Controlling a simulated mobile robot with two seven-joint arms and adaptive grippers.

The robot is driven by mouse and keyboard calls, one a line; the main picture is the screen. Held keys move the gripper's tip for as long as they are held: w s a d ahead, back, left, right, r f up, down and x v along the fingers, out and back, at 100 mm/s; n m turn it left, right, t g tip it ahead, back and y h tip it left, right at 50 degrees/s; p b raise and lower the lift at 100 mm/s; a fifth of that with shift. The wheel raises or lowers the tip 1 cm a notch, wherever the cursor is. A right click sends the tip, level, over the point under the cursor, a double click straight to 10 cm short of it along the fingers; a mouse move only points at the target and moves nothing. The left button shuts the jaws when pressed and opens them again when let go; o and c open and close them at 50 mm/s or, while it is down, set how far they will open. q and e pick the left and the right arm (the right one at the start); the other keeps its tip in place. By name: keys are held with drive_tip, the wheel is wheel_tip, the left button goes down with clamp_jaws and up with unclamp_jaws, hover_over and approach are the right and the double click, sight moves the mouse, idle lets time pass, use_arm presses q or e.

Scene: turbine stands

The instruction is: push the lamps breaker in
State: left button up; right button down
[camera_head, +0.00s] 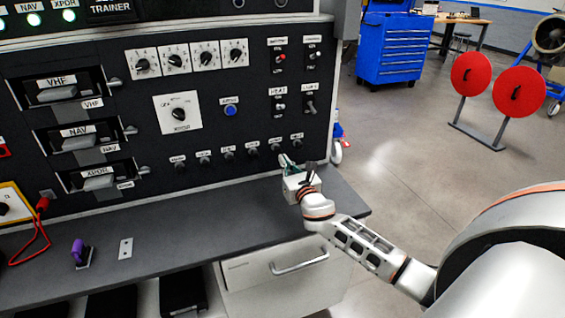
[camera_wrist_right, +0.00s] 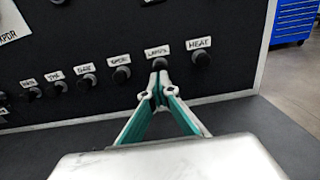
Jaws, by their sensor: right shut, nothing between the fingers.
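The lamps breaker (camera_wrist_right: 160,63) is a black round knob under a white LAMPS label on the dark panel, in a row of similar knobs. In the head view the lamps breaker (camera_head: 275,148) is small. My right gripper (camera_wrist_right: 159,76) is shut and empty, its green-padded fingers meeting at the tips. The fingertips overlap the lower edge of the lamps breaker in the wrist view; I cannot tell whether they touch it. In the head view my right gripper (camera_head: 284,160) is close to the panel. My left gripper is not in view.
The heat breaker (camera_wrist_right: 202,59) is just right of the lamps breaker; another breaker (camera_wrist_right: 121,74) is just left. The grey bench top (camera_head: 180,225) below the panel holds a purple-handled item (camera_head: 78,250) at left. A blue tool cabinet (camera_head: 390,50) stands far behind.

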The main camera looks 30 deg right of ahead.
drive_tip(key=v, duration=1)
drive_tip(key=shift+s+p, duration=0.25)
drive_tip(key=shift+p, duration=0.1)
drive_tip(key=shift+a, duration=0.1)
